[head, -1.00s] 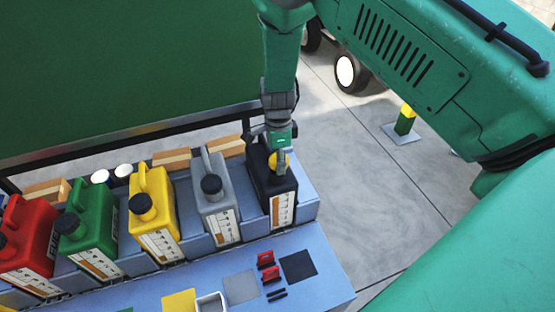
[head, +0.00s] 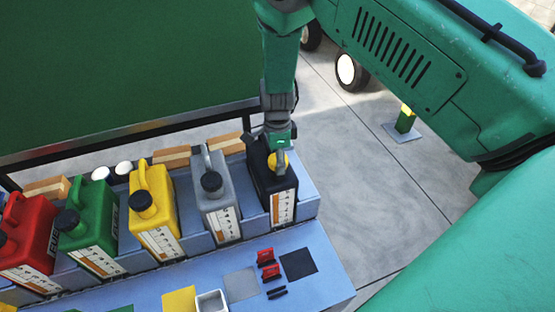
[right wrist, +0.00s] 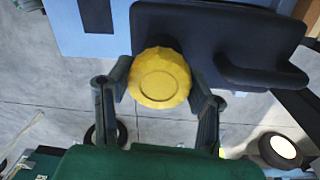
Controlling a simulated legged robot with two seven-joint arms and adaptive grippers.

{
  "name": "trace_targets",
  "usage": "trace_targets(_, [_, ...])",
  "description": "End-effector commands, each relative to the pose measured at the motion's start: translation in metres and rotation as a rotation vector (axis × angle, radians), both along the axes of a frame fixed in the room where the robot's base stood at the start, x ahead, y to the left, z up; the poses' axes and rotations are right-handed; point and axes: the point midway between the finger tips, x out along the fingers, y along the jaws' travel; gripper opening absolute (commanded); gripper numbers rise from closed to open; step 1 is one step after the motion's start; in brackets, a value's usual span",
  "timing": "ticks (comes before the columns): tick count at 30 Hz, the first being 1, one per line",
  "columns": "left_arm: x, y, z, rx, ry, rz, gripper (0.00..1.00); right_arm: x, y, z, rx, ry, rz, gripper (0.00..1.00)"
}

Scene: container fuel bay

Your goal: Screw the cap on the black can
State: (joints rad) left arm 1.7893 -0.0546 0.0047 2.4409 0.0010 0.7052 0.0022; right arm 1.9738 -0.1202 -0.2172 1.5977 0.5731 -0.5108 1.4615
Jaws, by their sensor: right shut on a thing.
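The black can (head: 262,188) stands at the right end of the row of cans on the blue bench. A yellow cap (head: 277,160) sits at the can's top, on the mouth side; whether it is threaded on cannot be told. My right gripper (head: 279,150) comes down from above and is shut on the yellow cap. In the right wrist view the yellow cap (right wrist: 160,78) is between the two fingers, against the black can (right wrist: 215,40) with its handle to the right. My left gripper is not in view.
Grey (head: 218,205), yellow (head: 154,208), green (head: 92,225) and red (head: 30,240) cans with black caps stand to the left. Red clips (head: 268,264), coloured squares and a small white tray (head: 211,302) lie on the front bench.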

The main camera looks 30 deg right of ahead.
Motion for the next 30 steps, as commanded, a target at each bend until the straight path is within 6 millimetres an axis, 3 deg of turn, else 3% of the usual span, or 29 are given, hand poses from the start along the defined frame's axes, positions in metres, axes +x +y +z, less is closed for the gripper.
trace_targets(5, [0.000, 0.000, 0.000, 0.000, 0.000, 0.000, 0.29, 0.000, 0.001, -0.003, 0.000, 0.000, -0.007, 0.27])
trace_targets(8, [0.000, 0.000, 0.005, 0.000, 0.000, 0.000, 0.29, -0.001, 0.001, -0.001, -0.001, 0.001, -0.108, 0.27])
trace_targets(30, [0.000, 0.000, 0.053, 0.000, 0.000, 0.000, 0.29, -0.001, 0.000, -0.001, -0.004, 0.000, -1.628, 0.23])
